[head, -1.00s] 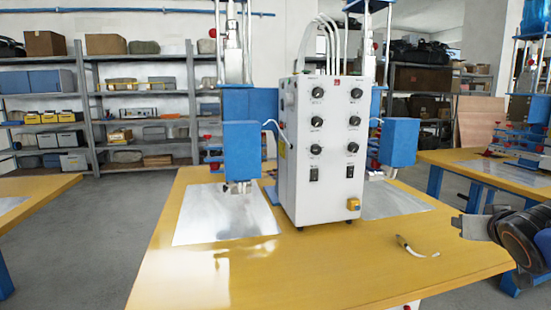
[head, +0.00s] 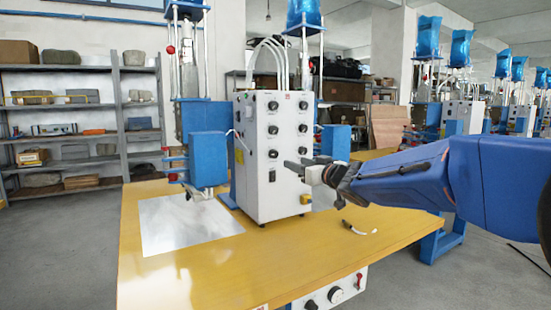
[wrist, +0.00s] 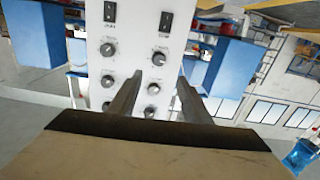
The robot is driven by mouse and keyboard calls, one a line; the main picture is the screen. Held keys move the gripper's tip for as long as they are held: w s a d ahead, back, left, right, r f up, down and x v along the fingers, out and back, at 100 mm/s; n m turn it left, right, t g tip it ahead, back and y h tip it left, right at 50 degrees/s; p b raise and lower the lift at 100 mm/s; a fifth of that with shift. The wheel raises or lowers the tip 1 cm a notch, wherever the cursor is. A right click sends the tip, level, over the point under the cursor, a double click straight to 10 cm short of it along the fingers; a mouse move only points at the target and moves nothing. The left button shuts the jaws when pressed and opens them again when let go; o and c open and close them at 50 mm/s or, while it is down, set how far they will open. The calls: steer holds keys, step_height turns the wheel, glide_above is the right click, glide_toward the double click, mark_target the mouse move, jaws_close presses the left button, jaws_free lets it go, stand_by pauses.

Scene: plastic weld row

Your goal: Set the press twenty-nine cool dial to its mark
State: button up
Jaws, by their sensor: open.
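The white control box (head: 250,185) of the press stands on the yellow table, with two columns of black dials on its front. The left column has a top dial (head: 273,105), a middle dial (head: 272,130) and a lower dial (head: 273,153). Labels and marks are too small to read, so I cannot tell which is the cool dial. My gripper (head: 303,163) is open and empty in front of the panel's lower part, partly covering the right column. In the wrist view the panel appears upside down, with a dial (wrist: 158,58) just beyond my open fingertips (wrist: 160,76).
Blue press heads (head: 207,160) flank the box. Shelves (head: 80,130) stand behind. The table's front is mostly clear.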

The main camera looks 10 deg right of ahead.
mark_target(275, 155)
steer(key=x, duration=1.3)
steer(key=shift+w, duration=0.15)
steer(key=c, duration=1)
steer(key=shift+c, duration=0.2)
steer(key=shift+n, duration=0.3)
steer(key=n, duration=0.4)
steer(key=shift+n, duration=0.3)
steer(key=n, duration=0.5)
steer(key=shift+n, duration=0.4)
